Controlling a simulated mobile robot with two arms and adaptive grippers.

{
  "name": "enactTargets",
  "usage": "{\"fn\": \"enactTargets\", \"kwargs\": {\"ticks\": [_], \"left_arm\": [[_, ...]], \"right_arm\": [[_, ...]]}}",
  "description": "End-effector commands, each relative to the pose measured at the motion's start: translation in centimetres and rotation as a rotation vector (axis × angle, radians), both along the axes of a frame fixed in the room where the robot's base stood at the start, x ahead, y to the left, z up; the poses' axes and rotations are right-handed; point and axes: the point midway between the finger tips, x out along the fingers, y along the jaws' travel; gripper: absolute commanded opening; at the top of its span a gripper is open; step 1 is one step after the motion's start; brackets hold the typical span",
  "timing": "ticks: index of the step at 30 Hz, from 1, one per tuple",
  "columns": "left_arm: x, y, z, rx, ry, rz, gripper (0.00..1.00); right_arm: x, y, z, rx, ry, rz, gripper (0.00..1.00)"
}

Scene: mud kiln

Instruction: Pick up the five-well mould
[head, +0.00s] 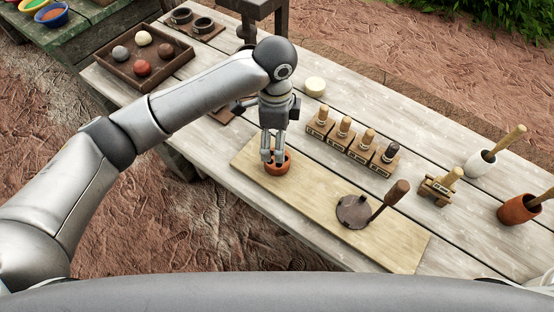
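A dark brown round piece (352,212) with lobed edges and an upright wooden handle (396,192) rests on the pale board towards its right end. It may be the five-well mould, but its wells are too small to make out. My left gripper (273,156) points down over a small terracotta bowl (278,168) on the same board, left of and apart from the dark piece. Its fingertips are at or inside the bowl's rim; whether they grip it I cannot tell. My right gripper is not in view.
The pale board (318,208) lies on a plank table. Behind it stand several labelled wooden stamps (346,140) and a cream disc (315,86). A small wooden piece (437,190), a white mortar (480,164) and a terracotta mortar (518,209) stand right. A ball tray (126,72) is far left.

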Motion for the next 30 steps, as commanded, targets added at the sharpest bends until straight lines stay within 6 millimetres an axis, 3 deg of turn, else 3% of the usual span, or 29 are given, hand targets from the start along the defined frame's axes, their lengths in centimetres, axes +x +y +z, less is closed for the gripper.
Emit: {"fn": "enactTargets", "kwargs": {"ticks": [9,16,24,30], "left_arm": [[0.0,0.1,-4.5,0.004,0.002,0.0,0.86],[0.0,0.0,-6.2,0.004,0.001,0.001,0.86],[0.1,-0.2,-10.1,0.004,0.001,0.001,0.86],[0.1,-0.2,-10.6,0.002,-0.001,-0.001,0.86]], "right_arm": [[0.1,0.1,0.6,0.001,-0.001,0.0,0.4],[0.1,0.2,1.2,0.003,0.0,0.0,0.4],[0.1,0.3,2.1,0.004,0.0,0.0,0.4],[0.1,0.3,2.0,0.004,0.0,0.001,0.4]]}}
